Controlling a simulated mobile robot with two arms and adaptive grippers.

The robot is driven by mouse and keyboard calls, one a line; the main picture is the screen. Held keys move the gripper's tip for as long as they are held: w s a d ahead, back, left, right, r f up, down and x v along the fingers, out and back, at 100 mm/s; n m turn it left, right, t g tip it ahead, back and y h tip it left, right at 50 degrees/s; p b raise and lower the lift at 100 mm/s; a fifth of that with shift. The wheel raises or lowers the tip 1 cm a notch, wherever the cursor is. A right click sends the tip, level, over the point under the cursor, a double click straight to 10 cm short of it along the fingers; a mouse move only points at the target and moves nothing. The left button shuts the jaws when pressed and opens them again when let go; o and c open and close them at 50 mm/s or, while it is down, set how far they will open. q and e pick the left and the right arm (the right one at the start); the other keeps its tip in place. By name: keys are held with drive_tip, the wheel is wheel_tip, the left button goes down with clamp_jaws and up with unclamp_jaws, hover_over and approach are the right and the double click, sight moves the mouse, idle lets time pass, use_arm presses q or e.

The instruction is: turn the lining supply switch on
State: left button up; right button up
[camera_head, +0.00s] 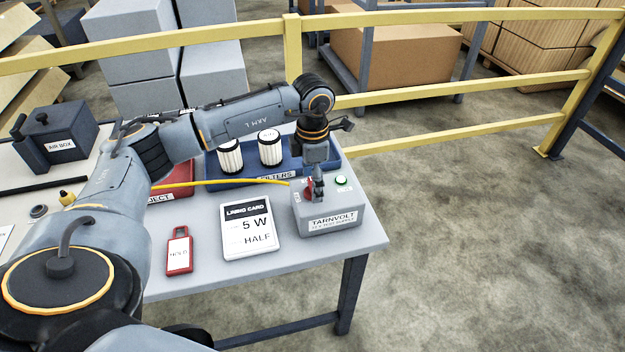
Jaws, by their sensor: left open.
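The grey supply box (328,222), labelled TARNVOLT, stands at the right end of the table. A red switch (308,193) is on its top, partly hidden by my gripper. A round green lamp (341,181) sits right of the switch and looks bright. My left gripper (316,190) points down over the box top, with its fingers at the red switch. It is open; I cannot tell whether the fingers touch the switch, nor which way the switch is set. My right gripper is out of view.
A lining card (250,243) and a red HOLD tag (179,262) lie left of the box. A blue tray (329,153) with two white filters stands behind. A yellow cable (215,183) runs to the box. A yellow railing (440,97) is beyond the table.

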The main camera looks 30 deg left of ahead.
use_arm(q)
wheel_tip(320, 180, up, 12)
idle(0.6)
